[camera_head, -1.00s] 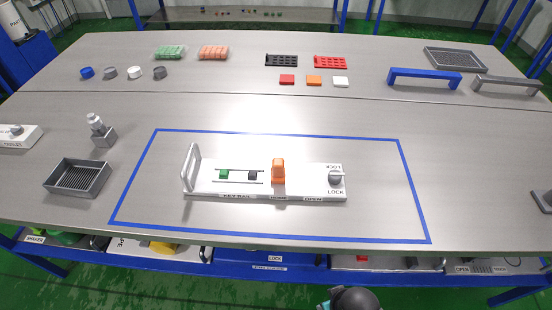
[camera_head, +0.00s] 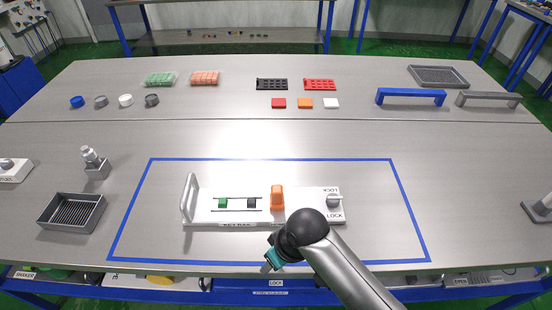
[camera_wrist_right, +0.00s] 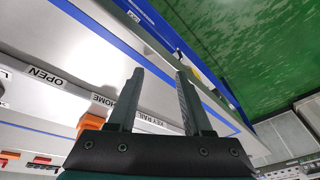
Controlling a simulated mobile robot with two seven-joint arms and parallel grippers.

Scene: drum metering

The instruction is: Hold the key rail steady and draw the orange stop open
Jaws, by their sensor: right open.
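The white key rail (camera_head: 304,201) lies inside the blue taped rectangle in the head view. It has a grey upright handle (camera_head: 187,198) at its left end, a green slider (camera_head: 222,203), a dark slider (camera_head: 251,203) and a grey lock knob (camera_head: 333,201). The orange stop (camera_head: 277,196) stands upright near the rail's middle, above the HOME label seen in the wrist view. My right gripper (camera_head: 271,262) is in front of the rail near the table's front edge, apart from it. In the wrist view its fingers (camera_wrist_right: 160,76) are open and empty. My left gripper is not in view.
A grey ribbed tray (camera_head: 72,212) and a small metal fixture (camera_head: 95,163) stand left of the tape. Blue (camera_head: 411,92) and grey (camera_head: 489,94) bracket handles, small blocks and caps sit at the back. The table inside the tape around the rail is clear.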

